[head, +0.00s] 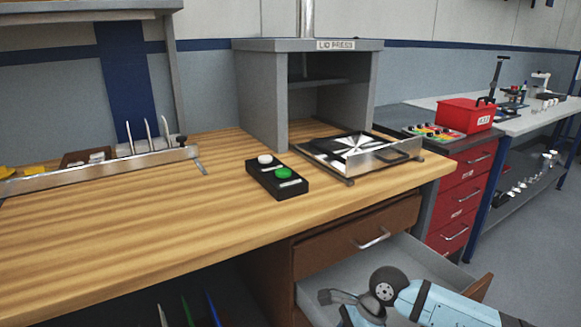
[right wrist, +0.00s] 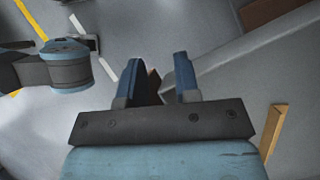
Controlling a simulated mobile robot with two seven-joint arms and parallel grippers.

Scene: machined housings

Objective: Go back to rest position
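My right gripper (right wrist: 159,78) shows in the right wrist view with its two blue fingers apart and nothing held between them. Behind the fingers are the grey floor and a small brown patch. In the head view my light-blue right arm reaches in at the bottom right, in front of an open drawer (head: 432,262) under the bench. My left gripper is in neither view. A lid press (head: 262,100) stands on the wooden bench (head: 130,225).
A black button box (head: 262,182) with a green and a white button lies before the press. A metal rail (head: 90,175) with upright pins is at the left. A red drawer cabinet (head: 462,200) and a red box (head: 466,115) stand at the right. The front-left benchtop is clear.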

